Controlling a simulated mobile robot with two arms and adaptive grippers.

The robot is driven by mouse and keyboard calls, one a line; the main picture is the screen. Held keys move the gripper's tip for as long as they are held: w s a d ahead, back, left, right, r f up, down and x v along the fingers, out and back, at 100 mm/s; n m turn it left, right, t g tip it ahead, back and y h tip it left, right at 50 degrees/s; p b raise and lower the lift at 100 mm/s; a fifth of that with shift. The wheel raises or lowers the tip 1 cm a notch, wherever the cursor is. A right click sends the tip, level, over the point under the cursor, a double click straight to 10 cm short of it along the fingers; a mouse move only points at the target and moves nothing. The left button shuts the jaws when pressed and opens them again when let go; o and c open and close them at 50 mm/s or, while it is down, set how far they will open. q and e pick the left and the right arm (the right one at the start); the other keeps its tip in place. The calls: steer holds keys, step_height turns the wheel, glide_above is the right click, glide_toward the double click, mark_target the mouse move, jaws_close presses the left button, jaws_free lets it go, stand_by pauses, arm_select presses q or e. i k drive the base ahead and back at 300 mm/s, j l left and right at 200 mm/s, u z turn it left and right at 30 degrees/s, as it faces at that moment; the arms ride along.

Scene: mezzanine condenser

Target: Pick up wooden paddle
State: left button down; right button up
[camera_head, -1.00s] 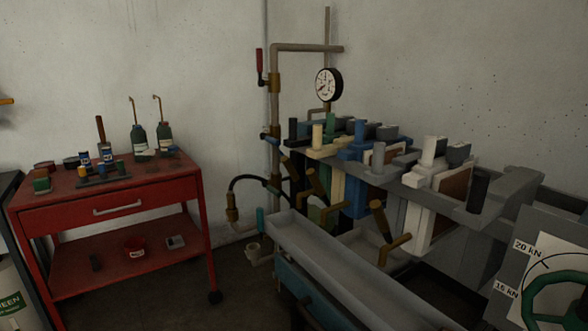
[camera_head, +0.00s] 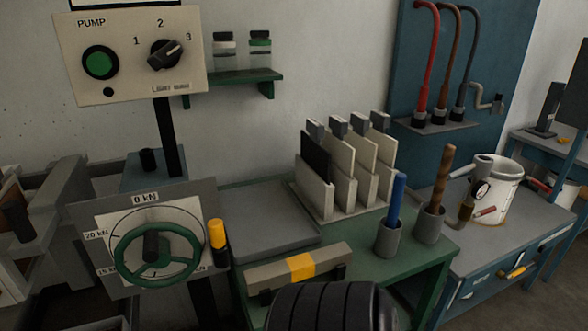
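A brown wooden stick or handle (camera_head: 441,176), which looks like the wooden paddle, stands slightly tilted in a grey cup (camera_head: 429,226) on the right part of the green bench. Its lower end is hidden inside the cup. Beside it, a second grey cup (camera_head: 389,240) holds a blue-handled stick (camera_head: 397,200). Neither of my grippers is in view. A black ribbed part, seemingly of my own arm, shows at the bottom middle, and no fingers are visible on it.
A rack of upright plates (camera_head: 345,170) stands behind the cups, with a flat grey tray (camera_head: 265,225) to its left. A grey bar with a yellow band (camera_head: 301,267) lies in front. A green handwheel (camera_head: 157,250) is at left. A white bucket (camera_head: 497,190) stands on the right-hand bench.

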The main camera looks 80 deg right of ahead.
mark_target(450, 151)
steer(key=k+z, duration=0.1)
steer(key=z, duration=3.2)
steer(key=u, duration=2.5)
steer(key=z, duration=2.5)
steer(key=i+l+z, duration=0.15)
steer(key=z, duration=0.15)
steer(key=i+l+z, duration=0.15)
steer(key=z, duration=0.15)
steer(key=i+l, duration=0.05)
steer(key=l, duration=0.05)
